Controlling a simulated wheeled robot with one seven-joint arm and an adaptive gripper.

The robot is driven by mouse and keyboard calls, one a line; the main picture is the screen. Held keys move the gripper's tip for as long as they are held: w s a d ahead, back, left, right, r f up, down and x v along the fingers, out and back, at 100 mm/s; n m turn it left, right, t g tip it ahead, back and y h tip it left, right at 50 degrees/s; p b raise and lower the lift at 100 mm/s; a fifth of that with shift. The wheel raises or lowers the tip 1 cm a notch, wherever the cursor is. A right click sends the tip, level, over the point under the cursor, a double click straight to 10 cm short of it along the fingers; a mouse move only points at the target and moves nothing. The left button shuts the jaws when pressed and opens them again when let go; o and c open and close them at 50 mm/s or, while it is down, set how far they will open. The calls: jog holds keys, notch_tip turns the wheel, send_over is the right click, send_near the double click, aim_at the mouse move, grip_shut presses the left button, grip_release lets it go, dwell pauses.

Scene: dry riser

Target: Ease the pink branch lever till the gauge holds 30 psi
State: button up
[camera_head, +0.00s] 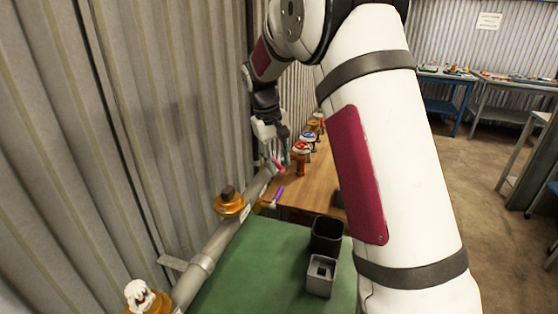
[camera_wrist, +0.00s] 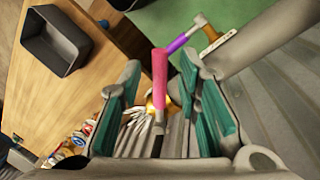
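The pink branch lever (camera_wrist: 160,75) sits between the teal-padded fingers of my gripper (camera_wrist: 163,82) in the wrist view. The fingers are spread, with gaps visible on both sides of the lever. In the head view my gripper (camera_head: 277,150) is at the wall pipe (camera_head: 215,245), and the pink lever shows small below it (camera_head: 279,167). Round red-and-white and blue-and-white faces on brass fittings (camera_head: 301,150) stand beyond it; I cannot tell which is the gauge, and no reading is legible.
A purple lever (camera_head: 279,193) is close beside the pink one. A brass fitting with a dark cap (camera_head: 229,203) sits nearer on the pipe. Dark (camera_head: 327,235) and grey (camera_head: 320,275) bins stand at the green surface (camera_head: 240,270). The corrugated wall (camera_head: 130,120) is close on the left.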

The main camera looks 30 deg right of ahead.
notch_tip(320, 180, up, 12)
jog(key=a, duration=0.2)
jog(key=shift+a, duration=0.15)
dwell(0.4)
jog(key=shift+f, duration=0.15)
dwell(0.4)
